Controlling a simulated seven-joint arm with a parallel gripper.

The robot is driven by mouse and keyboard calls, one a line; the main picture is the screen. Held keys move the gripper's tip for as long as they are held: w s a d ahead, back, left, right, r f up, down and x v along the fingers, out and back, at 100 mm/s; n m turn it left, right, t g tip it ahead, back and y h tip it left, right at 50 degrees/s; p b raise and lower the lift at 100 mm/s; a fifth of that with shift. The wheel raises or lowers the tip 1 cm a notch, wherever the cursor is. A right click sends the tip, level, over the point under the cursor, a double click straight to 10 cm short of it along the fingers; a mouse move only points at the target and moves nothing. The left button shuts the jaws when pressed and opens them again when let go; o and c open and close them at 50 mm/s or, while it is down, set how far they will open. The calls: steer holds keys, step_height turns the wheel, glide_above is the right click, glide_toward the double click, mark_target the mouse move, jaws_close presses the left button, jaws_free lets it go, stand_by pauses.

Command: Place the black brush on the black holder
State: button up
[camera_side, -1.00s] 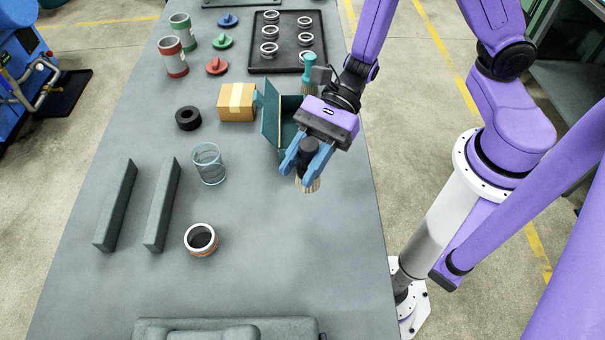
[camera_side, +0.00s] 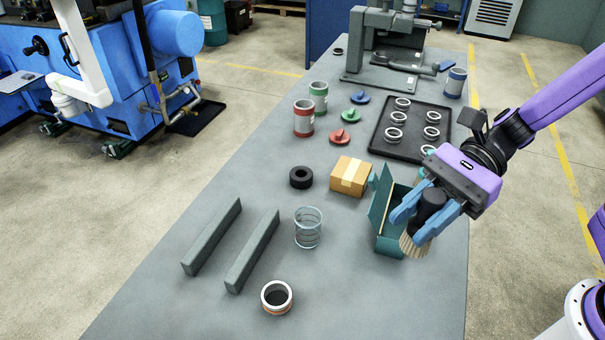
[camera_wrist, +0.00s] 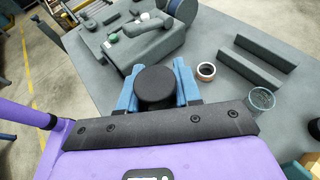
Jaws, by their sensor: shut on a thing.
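The black brush (camera_side: 431,205) has a dark handle and pale tan bristles. My gripper (camera_side: 412,223) is shut on its handle with blue fingers on both sides. The bristles point down and show below the fingers, at the front right of the open green box in the side view. The wrist view shows the round black top of the brush (camera_wrist: 155,86) between the fingers (camera_wrist: 156,92). A short, thick black ring (camera_side: 301,177) on the table, left of the cardboard box, may be the black holder; I cannot be sure. Nothing sits on it.
The open green box (camera_side: 385,224) is beside and partly behind my gripper. A cardboard box (camera_side: 350,176), a clear cylinder (camera_side: 308,228), two grey bars (camera_side: 252,251) and a white-rimmed ring (camera_side: 276,297) stand on the table. A dark tray (camera_side: 409,137) holds several rings.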

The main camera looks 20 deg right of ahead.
steer(key=r, duration=0.1)
steer(key=w+r, duration=0.1)
steer(key=r, duration=0.1)
steer(key=shift+r+t, duration=0.2)
steer(key=shift+t, duration=0.1)
steer(key=w+m+t, duration=0.6)
steer(key=w+t, duration=0.1)
steer(key=w, duration=1.1)
steer(key=m+t+h, duration=0.2)
steer(key=m, duration=0.1)
glide_above(294, 173)
steer(key=shift+f, duration=9.05)
steer(key=shift+f, duration=0.15)
